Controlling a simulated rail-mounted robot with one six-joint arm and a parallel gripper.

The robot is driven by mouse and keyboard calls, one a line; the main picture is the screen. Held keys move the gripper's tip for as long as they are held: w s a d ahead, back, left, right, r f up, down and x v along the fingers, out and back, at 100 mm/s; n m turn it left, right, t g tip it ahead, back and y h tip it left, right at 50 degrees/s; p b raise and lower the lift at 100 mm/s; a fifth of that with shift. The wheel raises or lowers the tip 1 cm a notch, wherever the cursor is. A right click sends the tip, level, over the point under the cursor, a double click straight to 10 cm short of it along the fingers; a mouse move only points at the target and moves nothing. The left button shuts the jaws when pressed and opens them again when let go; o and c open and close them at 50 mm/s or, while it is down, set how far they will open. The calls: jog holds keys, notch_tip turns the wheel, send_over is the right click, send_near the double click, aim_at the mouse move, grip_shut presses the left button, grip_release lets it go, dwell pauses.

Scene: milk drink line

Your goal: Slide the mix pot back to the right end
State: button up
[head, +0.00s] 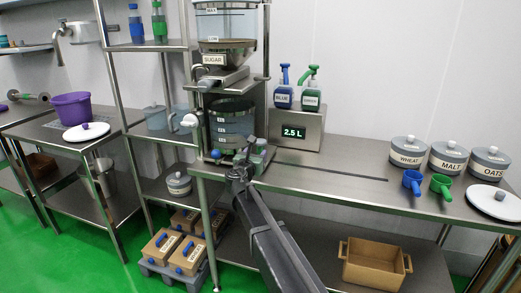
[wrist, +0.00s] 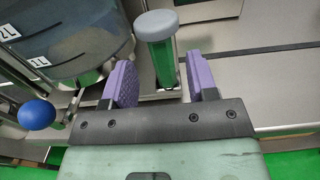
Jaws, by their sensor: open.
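The mix pot (head: 232,122) is a clear vessel with litre marks, standing under the sugar hopper (head: 226,60) at the left end of the steel table. It also shows at the upper left of the wrist view (wrist: 65,40). A green upright handle (wrist: 162,62) with a grey round cap stands beside the pot; its join to the pot is hidden. My gripper (wrist: 160,78) is open, with its purple fingers on either side of the handle and gaps showing. In the head view my gripper (head: 246,158) is small and partly hidden by my arm.
A dark slot (head: 330,169) runs rightward along the table (head: 300,180). Lidded jars (head: 447,157) and two scoops stand right. A blue knob (wrist: 37,115) is left of my gripper.

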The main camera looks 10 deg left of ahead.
aim_at(259, 150)
jog(key=x, duration=0.5)
jog(key=shift+w, duration=0.25)
grip_shut()
